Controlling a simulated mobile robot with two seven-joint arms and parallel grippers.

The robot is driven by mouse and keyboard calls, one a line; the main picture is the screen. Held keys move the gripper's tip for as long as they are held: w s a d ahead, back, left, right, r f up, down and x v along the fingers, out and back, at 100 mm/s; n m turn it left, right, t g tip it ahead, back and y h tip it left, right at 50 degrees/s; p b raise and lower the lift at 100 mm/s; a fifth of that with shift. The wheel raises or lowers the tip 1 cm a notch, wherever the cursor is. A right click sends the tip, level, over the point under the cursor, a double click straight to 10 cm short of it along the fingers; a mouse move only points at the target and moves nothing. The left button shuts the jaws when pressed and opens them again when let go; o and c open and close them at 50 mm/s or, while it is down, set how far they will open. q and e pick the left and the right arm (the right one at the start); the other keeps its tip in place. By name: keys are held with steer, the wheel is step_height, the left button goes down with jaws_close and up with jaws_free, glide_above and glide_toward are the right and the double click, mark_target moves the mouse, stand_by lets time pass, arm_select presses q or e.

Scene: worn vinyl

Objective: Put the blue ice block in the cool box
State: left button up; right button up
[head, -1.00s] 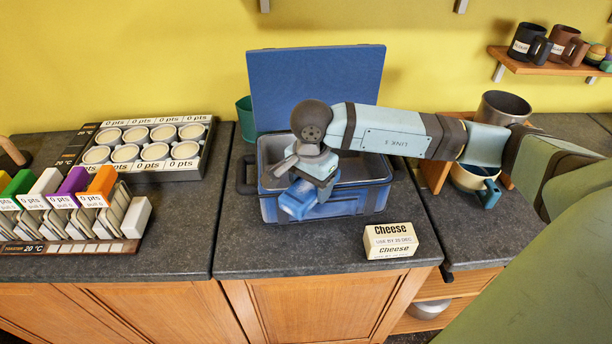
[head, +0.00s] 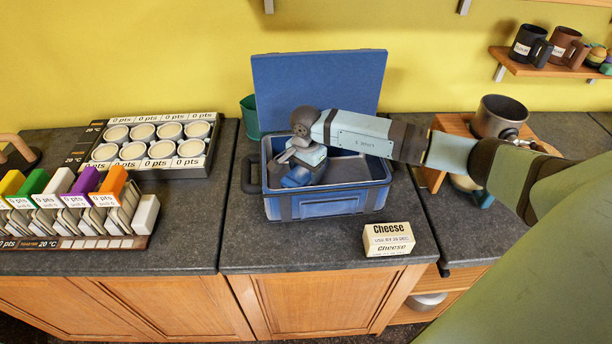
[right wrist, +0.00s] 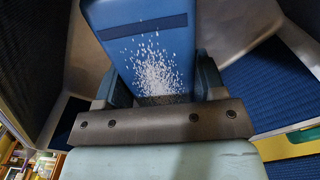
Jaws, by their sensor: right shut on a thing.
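The blue cool box (head: 330,205) stands on the grey counter with its blue lid (head: 318,90) raised at the back. My right gripper (head: 290,176) reaches down inside the left part of the box, below its rim. It is shut on the blue ice block (head: 298,177), which also shows in the right wrist view (right wrist: 140,30) with a dark band and white frost specks. In that view the fingers of my right gripper (right wrist: 160,85) lie on either side of the block. Whether the block touches the box floor is hidden. My left gripper is not in view.
A cheese packet (head: 388,240) lies on the counter just in front of the box. A green cup (head: 250,115) stands behind it. A tray of white lidded pots (head: 150,140) and a rack of coloured cards (head: 80,205) are at left. A metal pot (head: 498,115) stands at right.

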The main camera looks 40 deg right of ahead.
steer(key=shift+f, duration=0.3)
step_height(320, 180, down, 3)
steer(key=shift+w+r+p, duration=0.1)
steer(key=shift+r+p, duration=0.1)
steer(key=shift+p, duration=0.55)
steer(key=shift+w+d+f, duration=0.1)
steer(key=shift+f, duration=0.1)
steer(key=shift+f+b, duration=0.2)
steer(key=shift+b, duration=0.15)
steer(key=o, duration=1.1)
